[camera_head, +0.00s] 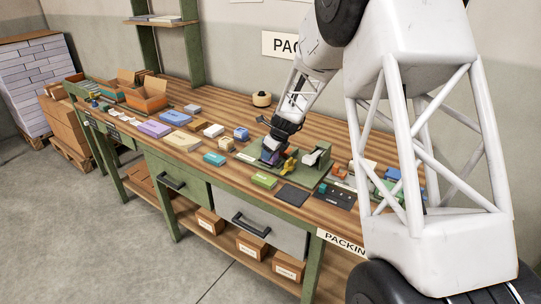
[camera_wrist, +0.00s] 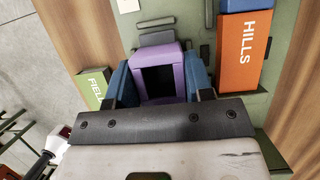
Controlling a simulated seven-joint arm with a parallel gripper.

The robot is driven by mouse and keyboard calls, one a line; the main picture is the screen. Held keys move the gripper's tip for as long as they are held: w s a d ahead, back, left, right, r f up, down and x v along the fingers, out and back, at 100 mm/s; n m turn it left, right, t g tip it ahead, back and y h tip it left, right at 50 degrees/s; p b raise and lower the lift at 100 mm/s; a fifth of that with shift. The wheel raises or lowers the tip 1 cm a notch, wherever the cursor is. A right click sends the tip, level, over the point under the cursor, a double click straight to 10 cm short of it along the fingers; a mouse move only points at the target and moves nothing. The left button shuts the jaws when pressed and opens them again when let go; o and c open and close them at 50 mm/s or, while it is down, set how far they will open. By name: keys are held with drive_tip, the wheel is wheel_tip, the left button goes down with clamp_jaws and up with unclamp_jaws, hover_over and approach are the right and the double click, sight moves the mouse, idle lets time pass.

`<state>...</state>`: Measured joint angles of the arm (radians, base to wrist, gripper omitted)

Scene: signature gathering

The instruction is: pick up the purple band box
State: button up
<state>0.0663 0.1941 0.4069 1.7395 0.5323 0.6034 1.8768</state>
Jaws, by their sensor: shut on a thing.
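The purple band box (camera_wrist: 166,50) is a purple frame around a dark centre. In the wrist view it sits between the two blue fingers of my gripper (camera_wrist: 160,82), which are shut on its sides. Its near part is hidden behind the gripper body. In the head view my gripper (camera_head: 275,143) reaches down to the green board, and a small patch of the purple box (camera_head: 268,157) shows below it. I cannot tell whether the box is clear of the board.
An orange HILLS box (camera_wrist: 244,50) lies right of my gripper on the green board (camera_wrist: 292,62), and a green FIELD box (camera_wrist: 92,88) lies left. Several small boxes line the workbench (camera_head: 325,212). A lilac flat box (camera_head: 154,129) lies further left. A dark square pad (camera_head: 293,195) lies near the front edge.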

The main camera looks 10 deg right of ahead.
drive_tip(key=r, duration=0.1)
drive_tip(key=s+r, duration=0.1)
drive_tip(key=shift+r, duration=0.35)
drive_tip(key=s, duration=0.5)
drive_tip(key=s+r, duration=0.1)
drive_tip(key=s, duration=0.9)
drive_tip(key=shift+r, duration=0.15)
